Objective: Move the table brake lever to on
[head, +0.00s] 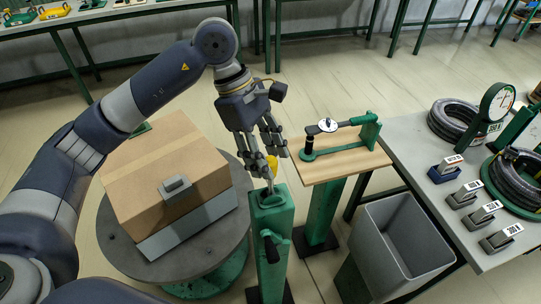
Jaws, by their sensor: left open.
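A lever with a yellow knob (272,161) stands up from the top of a green post (270,215) beside the round turntable. I take it to be the table brake lever; its on and off marks cannot be read. My left gripper (268,152) is open, pointing down, with its fingers around or just in front of the yellow knob. Whether they touch it I cannot tell. The fingers partly hide the knob and the lever's shaft. My right gripper is not in view.
A cardboard box (165,165) sits on the grey turntable (125,240). A black-gripped handle (270,246) is on the post's front. To the right are a small wooden-topped stand (345,165) with a green clamp device, a grey bin (400,245), and a table (405,140) with hose coils.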

